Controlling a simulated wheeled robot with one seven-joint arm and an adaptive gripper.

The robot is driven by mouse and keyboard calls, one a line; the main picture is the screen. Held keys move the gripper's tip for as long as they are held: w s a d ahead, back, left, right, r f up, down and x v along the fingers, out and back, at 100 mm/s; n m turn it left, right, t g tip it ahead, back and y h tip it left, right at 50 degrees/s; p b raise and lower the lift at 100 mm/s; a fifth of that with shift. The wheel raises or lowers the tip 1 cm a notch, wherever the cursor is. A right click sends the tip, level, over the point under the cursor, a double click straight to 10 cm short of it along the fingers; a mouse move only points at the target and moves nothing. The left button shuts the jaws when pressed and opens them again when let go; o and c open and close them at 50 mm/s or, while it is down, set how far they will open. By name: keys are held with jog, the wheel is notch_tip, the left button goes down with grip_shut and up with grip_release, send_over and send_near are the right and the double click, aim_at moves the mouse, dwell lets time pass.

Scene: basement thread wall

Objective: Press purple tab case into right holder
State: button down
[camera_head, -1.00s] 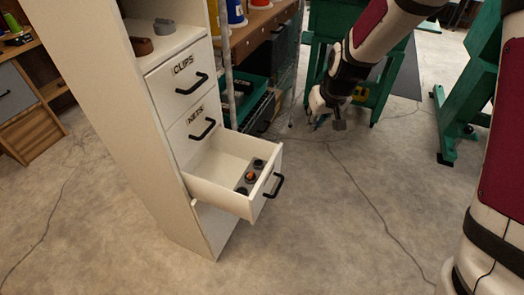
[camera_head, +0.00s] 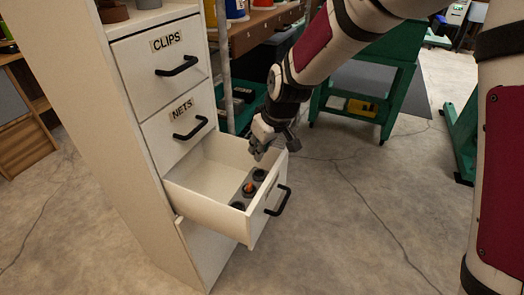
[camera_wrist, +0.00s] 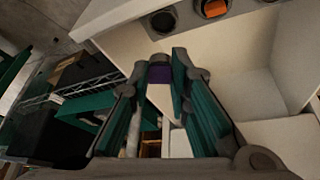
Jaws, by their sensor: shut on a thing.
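The purple tab case (camera_wrist: 160,75) shows as a small purple patch between the fingertips in the wrist view. My gripper (camera_wrist: 163,70) is shut on it; the fingers hide part of it. In the head view my gripper (camera_head: 273,147) is at the right rim of the open drawer, near its far front corner, and I cannot make out the case there. A grey holder strip (camera_head: 243,196) with several dark round sockets lies inside along the drawer front. The middle socket has an orange piece (camera_head: 249,187), also visible in the wrist view (camera_wrist: 214,8). A dark socket (camera_wrist: 163,20) lies just beyond my fingertips.
The open white drawer (camera_head: 215,205) juts from a white cabinet below the drawers labelled CLIPS (camera_head: 160,58) and NETS (camera_head: 178,122). Its black handle (camera_head: 278,200) sticks out in front. A wire shelf with a teal bin (camera_head: 240,110) stands behind.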

jog(key=shift+f+b, duration=2.3)
jog(key=shift+f, duration=1.05)
jog(key=shift+s, duration=0.1)
jog(key=shift+f, duration=0.15)
jog(key=shift+f, duration=0.15)
jog(key=c, duration=1.4)
grip_release()
jog(key=shift+d, duration=0.1)
